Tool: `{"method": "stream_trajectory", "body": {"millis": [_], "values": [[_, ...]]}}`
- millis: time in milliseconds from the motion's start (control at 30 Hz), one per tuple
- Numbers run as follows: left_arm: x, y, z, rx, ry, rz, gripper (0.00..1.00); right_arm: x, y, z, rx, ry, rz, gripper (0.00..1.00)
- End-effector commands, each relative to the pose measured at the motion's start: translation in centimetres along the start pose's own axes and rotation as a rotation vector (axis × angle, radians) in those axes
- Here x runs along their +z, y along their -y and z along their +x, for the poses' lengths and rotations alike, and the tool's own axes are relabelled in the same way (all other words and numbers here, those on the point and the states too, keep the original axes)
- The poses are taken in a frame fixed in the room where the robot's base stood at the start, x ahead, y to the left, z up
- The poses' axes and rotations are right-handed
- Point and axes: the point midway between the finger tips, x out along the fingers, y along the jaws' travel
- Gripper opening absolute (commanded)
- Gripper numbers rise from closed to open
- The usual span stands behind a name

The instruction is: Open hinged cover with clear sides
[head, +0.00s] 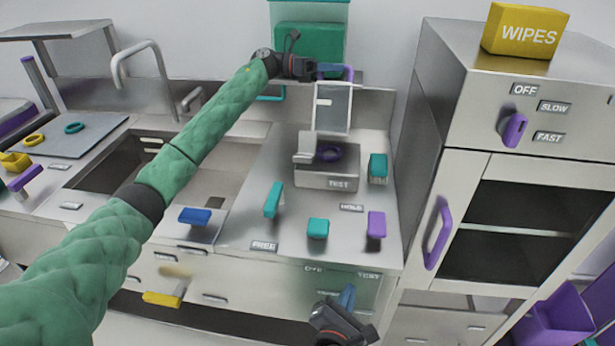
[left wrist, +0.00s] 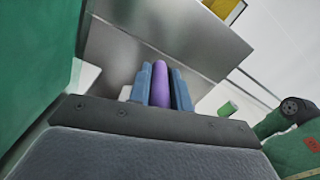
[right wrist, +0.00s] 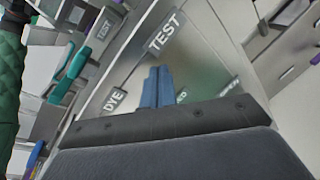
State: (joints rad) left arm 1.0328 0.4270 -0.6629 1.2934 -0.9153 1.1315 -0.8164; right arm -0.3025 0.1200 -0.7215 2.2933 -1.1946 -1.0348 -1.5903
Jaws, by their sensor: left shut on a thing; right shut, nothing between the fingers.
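My left gripper (head: 325,71) is shut on a purple handle (head: 348,73) above the counter's back. The handle also shows in the left wrist view (left wrist: 161,85), between the blue fingers. A pale, framed panel (head: 333,108), apparently the hinged cover, stands raised just below the handle. Its hinge and how its sides join are too small to tell.
Teal blocks (head: 318,228), a purple block (head: 376,224) and a blue handle (head: 195,216) are on the counter. A sink (head: 100,180) lies left. A tall cabinet with a purple handle (head: 438,232) stands right. A teal container (head: 308,40) is behind the raised panel.

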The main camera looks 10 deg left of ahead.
Motion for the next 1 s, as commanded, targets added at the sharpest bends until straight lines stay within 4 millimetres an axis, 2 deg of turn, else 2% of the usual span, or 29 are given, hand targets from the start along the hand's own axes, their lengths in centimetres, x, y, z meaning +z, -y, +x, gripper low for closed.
{"method": "stream_trajectory", "body": {"millis": [200, 300, 567, 700, 900, 1000], "values": [[0.0, 0.0, 0.0, 0.000, 0.000, 0.000, 0.00, 0.8, -5.0, -1.2, 0.147, 0.138, -0.316, 0.00], [0.0, 0.0, 0.0, 0.000, 0.000, 0.000, 0.00, 1.4, -7.2, -1.1, 0.190, 0.194, -0.407, 0.00], [0.0, 0.0, 0.0, 0.000, 0.000, 0.000, 0.00, 3.6, -11.6, 1.4, 0.233, 0.269, -0.455, 0.00], [0.0, 0.0, 0.0, 0.000, 0.000, 0.000, 0.00, 5.1, -14.5, 2.8, 0.260, 0.316, -0.482, 0.00], [0.0, 0.0, 0.0, 0.001, 0.000, 0.000, 0.00, 5.1, -17.9, 3.8, 0.308, 0.360, -0.541, 0.00], [0.0, 0.0, 0.0, 0.001, 0.000, 0.000, 0.00, 5.0, -18.8, 4.0, 0.322, 0.372, -0.560, 0.00]]}}
